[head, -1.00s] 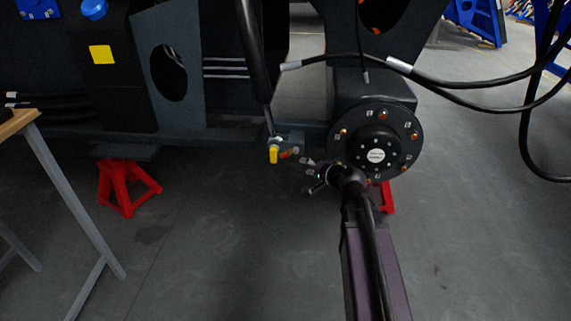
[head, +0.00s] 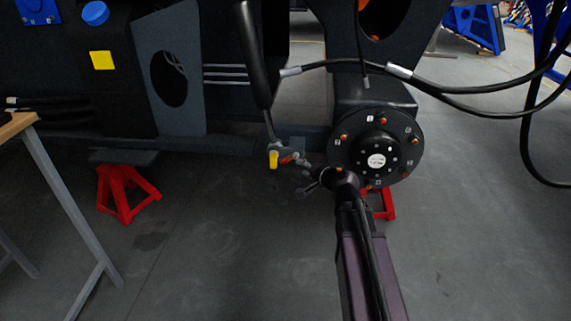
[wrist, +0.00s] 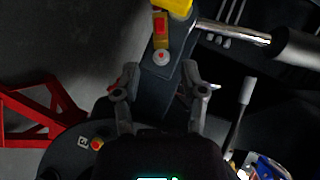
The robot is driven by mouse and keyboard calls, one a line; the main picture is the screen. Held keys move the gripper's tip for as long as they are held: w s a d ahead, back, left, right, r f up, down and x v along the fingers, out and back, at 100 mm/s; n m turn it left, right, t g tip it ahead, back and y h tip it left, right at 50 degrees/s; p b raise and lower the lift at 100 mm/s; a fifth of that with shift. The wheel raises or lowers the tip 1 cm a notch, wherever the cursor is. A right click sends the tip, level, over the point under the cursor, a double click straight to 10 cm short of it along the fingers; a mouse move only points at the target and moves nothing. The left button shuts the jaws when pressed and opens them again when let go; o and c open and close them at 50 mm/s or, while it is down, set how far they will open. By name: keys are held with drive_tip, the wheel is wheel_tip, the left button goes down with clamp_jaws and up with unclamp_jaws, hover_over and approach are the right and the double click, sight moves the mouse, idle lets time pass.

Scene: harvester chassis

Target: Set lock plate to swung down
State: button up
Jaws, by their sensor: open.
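A small yellow piece (head: 273,159) hangs at the grey bracket near the lower end of the dark cylinder, with a small orange-red part (head: 288,158) at its right. I cannot tell for certain which of these is the lock plate. In the wrist view, a yellow block (wrist: 178,5) is cut by the top edge; below it are a yellow strip with a red insert (wrist: 160,27) and a pale round knob with a red centre (wrist: 162,57). My gripper (head: 303,177) is open, just right of and below these parts. In the wrist view its fingers (wrist: 161,72) stand apart on both sides, short of the knob.
A round hub (head: 377,125) with orange-tipped studs is close to the right of my gripper. The dark cylinder (head: 253,60) slopes above, and black hoses (head: 450,88) hang at right. A red stand (head: 125,190) and a table (head: 15,125) are left. The middle floor is clear.

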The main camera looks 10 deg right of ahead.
sight(287, 162)
drive_tip(key=b+x, duration=0.2)
drive_tip(key=x, duration=0.8)
drive_tip(key=shift+w+a+f+b, duration=0.1)
drive_tip(key=shift+w+f+b, duration=0.05)
drive_tip(key=shift+w+b, duration=0.2)
clamp_jaws()
